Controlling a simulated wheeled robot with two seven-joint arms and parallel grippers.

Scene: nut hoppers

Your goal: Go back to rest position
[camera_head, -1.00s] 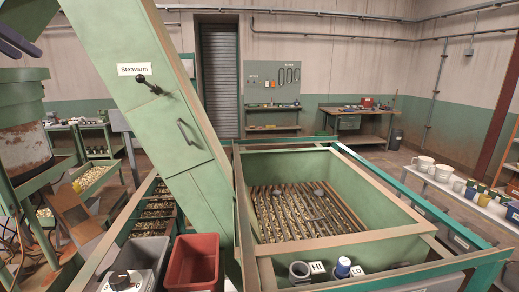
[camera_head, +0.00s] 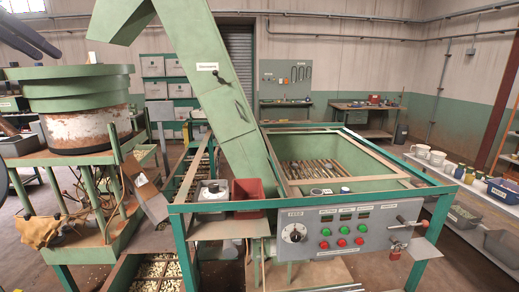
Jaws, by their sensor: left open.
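My left gripper (camera_head: 42,45) is in the top left corner of the head view, where its dark fingers come in from the left edge. It is raised above the round green hopper bowl (camera_head: 70,88) with a rusty white lower drum. The fingers are open, apart, and I see nothing between them. The gripper appears clear of the bowl, though the exact gap is hard to judge. My right gripper is not in view.
A green inclined chute (camera_head: 222,98) rises over a green sorting bin (camera_head: 330,142). A red tub (camera_head: 250,188) stands beside the chute. Floor shows at lower right.

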